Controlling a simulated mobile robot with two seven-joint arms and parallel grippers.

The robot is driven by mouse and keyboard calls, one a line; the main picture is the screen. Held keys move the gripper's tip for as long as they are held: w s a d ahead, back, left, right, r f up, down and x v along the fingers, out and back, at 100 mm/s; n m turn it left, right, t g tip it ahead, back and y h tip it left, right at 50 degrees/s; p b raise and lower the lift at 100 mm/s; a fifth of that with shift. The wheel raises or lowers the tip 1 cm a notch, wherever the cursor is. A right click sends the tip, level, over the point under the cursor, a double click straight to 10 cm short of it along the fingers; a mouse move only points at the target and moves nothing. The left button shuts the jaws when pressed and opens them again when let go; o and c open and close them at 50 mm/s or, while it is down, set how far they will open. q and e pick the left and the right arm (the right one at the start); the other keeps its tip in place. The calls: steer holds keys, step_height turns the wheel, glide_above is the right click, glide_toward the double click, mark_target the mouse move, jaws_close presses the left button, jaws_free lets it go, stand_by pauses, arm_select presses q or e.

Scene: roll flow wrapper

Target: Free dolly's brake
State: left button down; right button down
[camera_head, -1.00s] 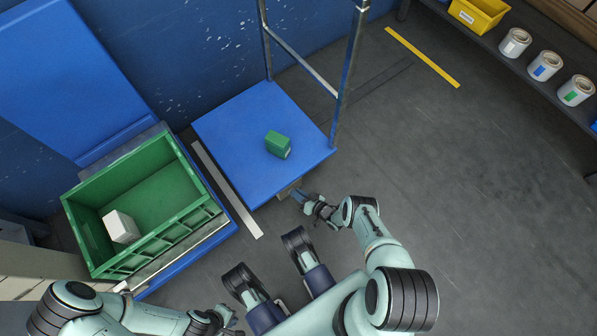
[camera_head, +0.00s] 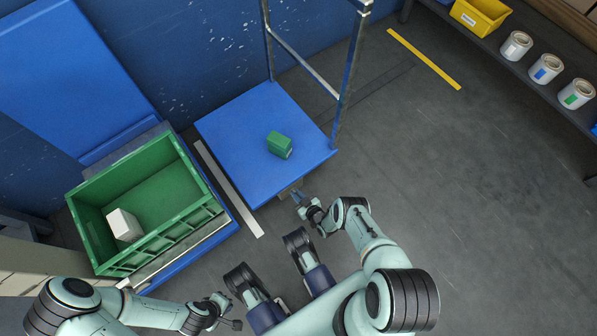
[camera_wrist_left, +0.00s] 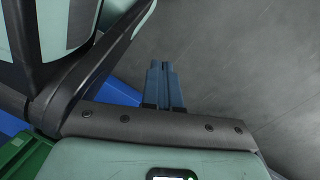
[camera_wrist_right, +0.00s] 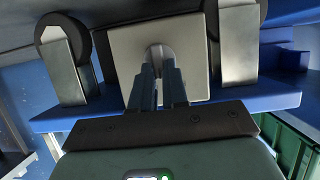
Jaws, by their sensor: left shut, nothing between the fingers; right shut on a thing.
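The dolly (camera_head: 235,140) is a flat blue platform with a metal push frame at its far right. In the right wrist view, a pale grey plate (camera_wrist_right: 120,60) sits under the dolly's edge, between two wheels, with a rounded brake lever (camera_wrist_right: 153,54) in its middle. My right gripper (camera_head: 298,195) is at the dolly's near edge. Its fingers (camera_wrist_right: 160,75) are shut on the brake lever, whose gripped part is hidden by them. My left gripper (camera_head: 236,324) is shut and empty, low beside my base; its closed fingers show in the left wrist view (camera_wrist_left: 160,75).
A green box (camera_head: 279,145) rests on the dolly. Left of it, a green crate (camera_head: 190,225) holding a white box (camera_head: 124,225) stands on a blue base. A shelf with a yellow bin (camera_head: 478,16) and several white rolls is at upper right. Floor on the right is clear.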

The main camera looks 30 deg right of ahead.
arm_select(q)
steer(key=shift+s+a+f+b, duration=0.1)
steer(key=shift+s+f+b, duration=0.25)
steer(key=shift+s, duration=0.25)
arm_select(e)
steer(key=shift+s+a+f+n+h, duration=0.1)
steer(key=shift+a+n+h, duration=0.15)
steer(key=shift+n+h, duration=0.6)
steer(key=shift+a+f+n+h, duration=0.1)
steer(key=shift+a+n+h, duration=0.1)
steer(key=shift+n+h, duration=0.6)
steer(key=shift+n+t, duration=0.3)
steer(key=shift+n, duration=0.05)
steer(key=shift+y, duration=0.25)
steer(key=c, duration=1.1)
jaws_free()
steer(key=shift+c, duration=0.2)
arm_select(q)
steer(key=shift+s, duration=0.2)
arm_select(e)
steer(key=shift+r, duration=0.1)
